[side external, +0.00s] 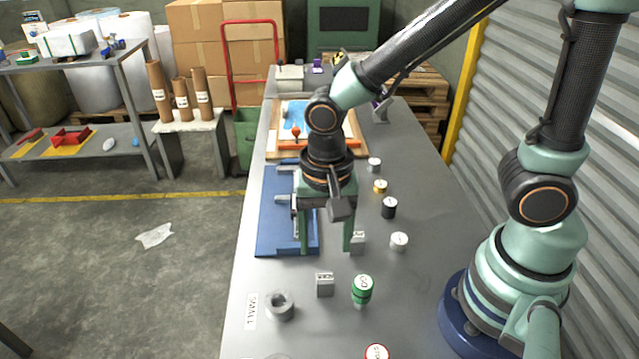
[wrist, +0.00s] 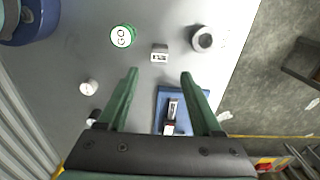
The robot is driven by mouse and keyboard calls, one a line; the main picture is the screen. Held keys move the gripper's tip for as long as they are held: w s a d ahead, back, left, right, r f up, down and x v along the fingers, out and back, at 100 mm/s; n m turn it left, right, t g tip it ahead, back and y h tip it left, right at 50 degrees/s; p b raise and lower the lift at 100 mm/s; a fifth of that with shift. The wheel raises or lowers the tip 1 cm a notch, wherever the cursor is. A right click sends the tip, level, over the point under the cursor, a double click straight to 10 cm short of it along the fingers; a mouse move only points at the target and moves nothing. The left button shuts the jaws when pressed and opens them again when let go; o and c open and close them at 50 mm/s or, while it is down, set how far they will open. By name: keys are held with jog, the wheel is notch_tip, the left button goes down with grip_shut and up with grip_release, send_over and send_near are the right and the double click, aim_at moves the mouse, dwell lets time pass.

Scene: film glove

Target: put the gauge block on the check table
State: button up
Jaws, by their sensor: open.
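My gripper (side external: 326,250) points down with its two green fingers apart and nothing between them. In the wrist view its fingertips (wrist: 160,72) are also wide apart. A small grey block with a marked face (side external: 325,284) stands on the grey bench in front of the fingers; it shows just beyond the fingertips in the wrist view (wrist: 160,53). A second small marked block (side external: 358,240) is beside the right finger, partly hidden. I cannot tell which is the gauge block. A blue plate with grey fittings (side external: 270,225) lies behind and left of the gripper; I cannot tell whether it is the check table.
A green GO plug (side external: 362,290) and a grey ring (side external: 279,306) flank the front block. Several small cylinders (side external: 389,208) stand right of the gripper. A red-rimmed disc (side external: 377,352) is at the front. A wooden tray (side external: 350,128) is behind. The bench's right side is clear.

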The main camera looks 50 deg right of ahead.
jog(key=w+d+r+n+t, duration=0.2)
jog(key=d+r+n+t, duration=0.3)
jog(key=d+r+n, duration=0.4)
jog(key=d+r, duration=0.4)
jog(key=shift+w+d+r+t, duration=0.2)
jog(key=shift+w+r+t, duration=0.1)
jog(key=shift+w+r, duration=0.1)
